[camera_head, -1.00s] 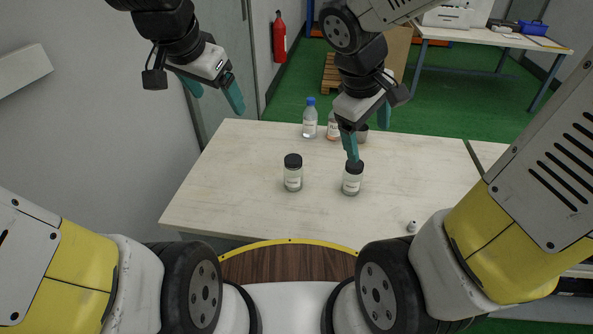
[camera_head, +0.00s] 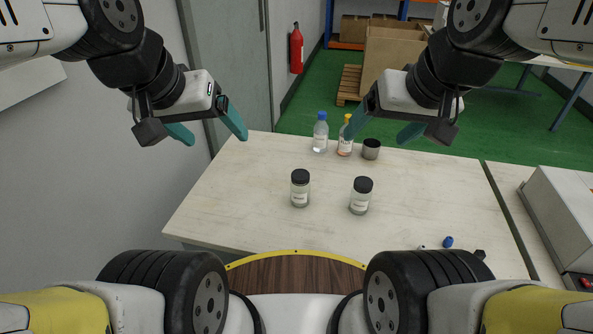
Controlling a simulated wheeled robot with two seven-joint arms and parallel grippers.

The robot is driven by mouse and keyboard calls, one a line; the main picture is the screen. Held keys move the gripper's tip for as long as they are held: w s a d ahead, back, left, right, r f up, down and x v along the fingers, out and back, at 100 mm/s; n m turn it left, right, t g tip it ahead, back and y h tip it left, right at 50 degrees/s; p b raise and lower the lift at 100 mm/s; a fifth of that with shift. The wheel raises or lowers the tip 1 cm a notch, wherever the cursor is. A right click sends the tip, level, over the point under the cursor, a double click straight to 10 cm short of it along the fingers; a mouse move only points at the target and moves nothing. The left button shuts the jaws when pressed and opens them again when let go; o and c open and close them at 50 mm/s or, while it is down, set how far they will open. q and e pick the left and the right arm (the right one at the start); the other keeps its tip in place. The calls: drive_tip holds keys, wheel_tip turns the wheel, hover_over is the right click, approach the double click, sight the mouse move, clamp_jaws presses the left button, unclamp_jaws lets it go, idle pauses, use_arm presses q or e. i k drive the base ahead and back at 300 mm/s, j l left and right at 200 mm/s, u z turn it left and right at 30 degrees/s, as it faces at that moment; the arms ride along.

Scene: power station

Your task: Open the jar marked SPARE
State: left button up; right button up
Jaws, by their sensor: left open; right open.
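Two clear jars with black lids and white labels stand upright on the pale table (camera_head: 235,205). The left jar (camera_head: 300,188) is near the table's middle. The right jar (camera_head: 361,195) stands a little nearer and to its right. The label print is too small to read, so I cannot tell which is marked SPARE. Both lids are on. My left gripper (camera_head: 208,133) is open and empty, above the table's far left corner. My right gripper (camera_head: 384,122) is open and empty, raised beyond and above the right jar. Neither gripper touches a jar.
A small blue item (camera_head: 447,242) and a dark one (camera_head: 480,254) lie at the front right. A grey box (camera_head: 560,215) stands at the right.

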sight(299, 194)
drive_tip(key=k+u, duration=0.25)
drive_tip(key=u, duration=0.15)
drive_tip(key=k+j+u, duration=0.1)
drive_tip(key=k+u, duration=0.3)
drive_tip(key=k+j+u, duration=0.15)
drive_tip(key=u, duration=0.3)
